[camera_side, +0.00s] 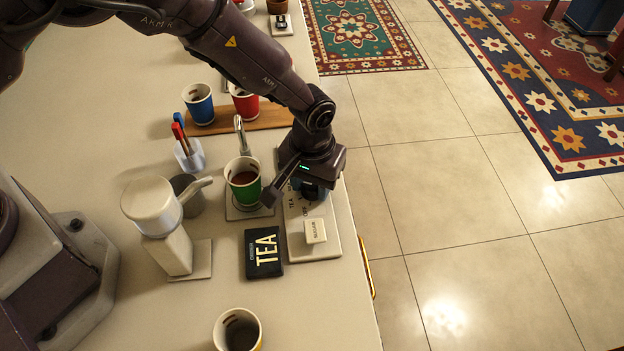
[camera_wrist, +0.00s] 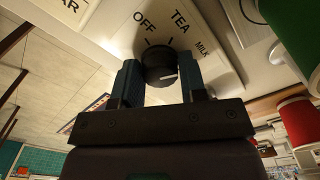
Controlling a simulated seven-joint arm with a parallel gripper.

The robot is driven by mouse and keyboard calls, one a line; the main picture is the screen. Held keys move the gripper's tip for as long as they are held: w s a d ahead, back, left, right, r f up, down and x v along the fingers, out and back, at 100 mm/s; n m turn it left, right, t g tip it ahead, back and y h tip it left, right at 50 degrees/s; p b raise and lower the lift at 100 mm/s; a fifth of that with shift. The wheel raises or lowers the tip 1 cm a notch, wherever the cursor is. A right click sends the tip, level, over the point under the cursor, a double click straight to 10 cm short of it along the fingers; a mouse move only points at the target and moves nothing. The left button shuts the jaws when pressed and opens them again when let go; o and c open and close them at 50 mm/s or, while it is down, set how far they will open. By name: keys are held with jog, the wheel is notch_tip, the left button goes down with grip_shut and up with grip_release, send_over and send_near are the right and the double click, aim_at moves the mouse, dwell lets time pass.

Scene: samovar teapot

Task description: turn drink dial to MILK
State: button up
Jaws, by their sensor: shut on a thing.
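The drink dial (camera_wrist: 158,62) is a round black knob on a white panel, marked OFF, TEA and MILK. My gripper (camera_wrist: 160,72) is shut on the dial, with one finger on each side of it. The white pointer line on the knob points to the right in the wrist view, on the MILK label's (camera_wrist: 201,47) side. I cannot tell whether it lines up exactly with the MILK mark. In the side view my gripper (camera_side: 308,190) comes down over the white panel (camera_side: 325,248) and mostly hides the dial.
The panel also has a square SUGAR button (camera_side: 316,231). A green cup (camera_side: 243,184) with brown drink stands left of my gripper under a metal spout (camera_side: 239,132). A black TEA box (camera_side: 263,252) lies in front. The table edge is close on the right.

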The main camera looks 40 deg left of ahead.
dwell(0.4)
jog(key=o, duration=0.9)
notch_tip(320, 180, up, 13)
